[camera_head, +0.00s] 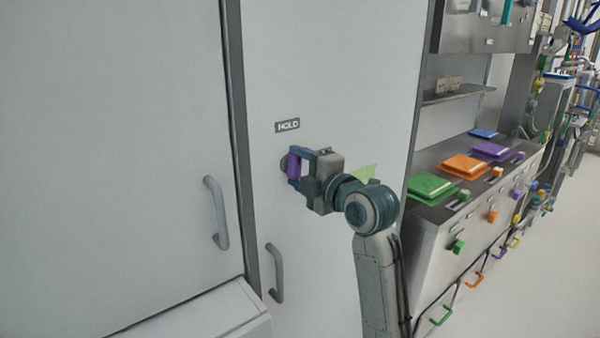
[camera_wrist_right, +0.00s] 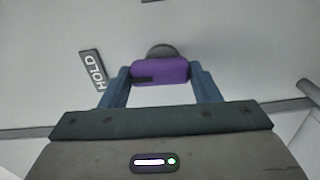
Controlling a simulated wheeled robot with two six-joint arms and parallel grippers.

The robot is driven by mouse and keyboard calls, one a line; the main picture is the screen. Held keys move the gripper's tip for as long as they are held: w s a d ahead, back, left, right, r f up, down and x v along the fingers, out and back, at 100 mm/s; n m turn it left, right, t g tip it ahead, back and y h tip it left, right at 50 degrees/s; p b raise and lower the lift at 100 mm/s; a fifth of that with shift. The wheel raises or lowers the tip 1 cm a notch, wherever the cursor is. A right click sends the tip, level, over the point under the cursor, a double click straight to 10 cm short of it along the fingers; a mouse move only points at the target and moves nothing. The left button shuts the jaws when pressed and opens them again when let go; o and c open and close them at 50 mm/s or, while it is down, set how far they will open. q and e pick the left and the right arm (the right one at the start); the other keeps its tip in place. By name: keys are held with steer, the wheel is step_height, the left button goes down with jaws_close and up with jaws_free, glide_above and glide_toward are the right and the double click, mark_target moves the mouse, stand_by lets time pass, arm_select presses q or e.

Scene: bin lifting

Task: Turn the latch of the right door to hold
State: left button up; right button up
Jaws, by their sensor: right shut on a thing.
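The right door (camera_head: 330,80) is a plain pale panel with a grey bar handle (camera_head: 275,272) low on its left side. A "HOLD" label (camera_head: 288,125) is on the door just above the latch. The latch is purple (camera_head: 294,166) on a round grey base. In the head view it stands about upright, partly hidden by my gripper. My right gripper (camera_head: 300,168) is at the latch, with its fingers on both ends of it. The right wrist view shows the purple latch (camera_wrist_right: 160,71) between the two blue fingers, and the label (camera_wrist_right: 93,70) to its left. My left gripper is out of view.
The left door (camera_head: 110,130) has its own bar handle (camera_head: 217,212). A pale ledge (camera_head: 200,315) juts out at the lower left. A steel counter (camera_head: 440,215) with coloured lids stands right of the doors. Open floor (camera_head: 550,280) lies at the far right.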

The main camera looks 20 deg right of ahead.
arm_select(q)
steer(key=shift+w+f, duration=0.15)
arm_select(e)
steer(key=shift+n, duration=0.5)
steer(key=o, duration=1)
steer(key=shift+s+d+f+b, duration=0.1)
steer(key=shift+s+b, duration=0.2)
steer(key=shift+s, duration=0.05)
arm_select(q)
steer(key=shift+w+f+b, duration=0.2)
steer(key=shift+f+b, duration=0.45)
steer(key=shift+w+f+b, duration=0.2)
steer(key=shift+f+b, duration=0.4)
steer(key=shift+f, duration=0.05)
arm_select(e)
steer(key=shift+v, duration=5.05)
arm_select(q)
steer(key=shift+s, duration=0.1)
